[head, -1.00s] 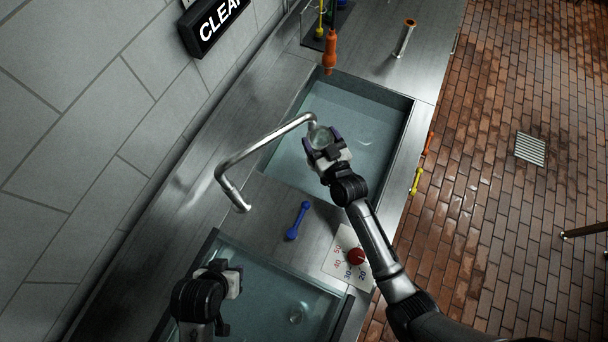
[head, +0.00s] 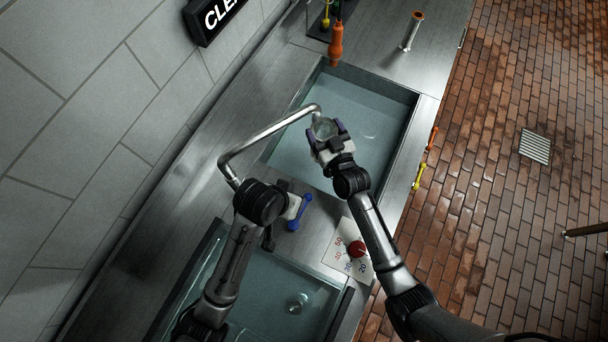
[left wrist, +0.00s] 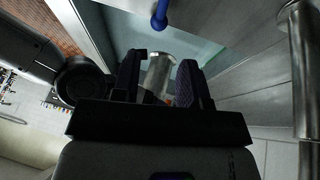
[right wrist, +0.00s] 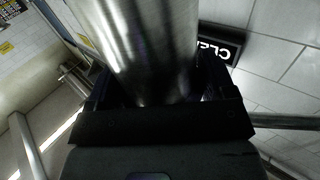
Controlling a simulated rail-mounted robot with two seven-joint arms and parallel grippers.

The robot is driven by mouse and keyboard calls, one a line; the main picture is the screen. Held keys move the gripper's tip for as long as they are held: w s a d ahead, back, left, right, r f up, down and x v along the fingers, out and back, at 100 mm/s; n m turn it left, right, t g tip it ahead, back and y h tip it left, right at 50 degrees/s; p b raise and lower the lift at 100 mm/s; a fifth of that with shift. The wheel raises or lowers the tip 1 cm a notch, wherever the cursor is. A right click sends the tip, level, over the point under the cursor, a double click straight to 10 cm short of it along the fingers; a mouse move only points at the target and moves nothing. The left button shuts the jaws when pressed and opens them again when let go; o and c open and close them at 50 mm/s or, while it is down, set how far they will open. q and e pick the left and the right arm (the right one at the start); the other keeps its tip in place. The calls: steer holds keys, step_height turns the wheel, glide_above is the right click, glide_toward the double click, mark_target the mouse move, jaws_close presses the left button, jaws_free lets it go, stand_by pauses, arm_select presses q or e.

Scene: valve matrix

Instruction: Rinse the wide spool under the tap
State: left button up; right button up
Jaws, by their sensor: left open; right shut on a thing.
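My right gripper (head: 326,140) is shut on the wide spool (head: 325,127), seen end-on over the far basin, just beside the tap's spout end. In the right wrist view the spool (right wrist: 150,45) is a broad, shiny metal cylinder between the fingers. The tap (head: 265,137) is a bent chrome pipe; I see no water running from it. My left gripper (head: 285,211) is open beside a blue lever (head: 305,210) on the counter. In the left wrist view the lever's blue end (left wrist: 160,18) is beyond the fingers, and a metal cylinder, apparently the spool, shows farther off.
The far basin (head: 403,130) holds water; a near basin (head: 337,318) lies below my left arm. A red knob (head: 356,249) sits on a numbered plate between the basins. Yellow and orange handles line the right edge.

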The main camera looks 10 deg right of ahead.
arm_select(q)
steer(key=x, duration=1)
steer(key=shift+c, duration=0.5)
jaws_close()
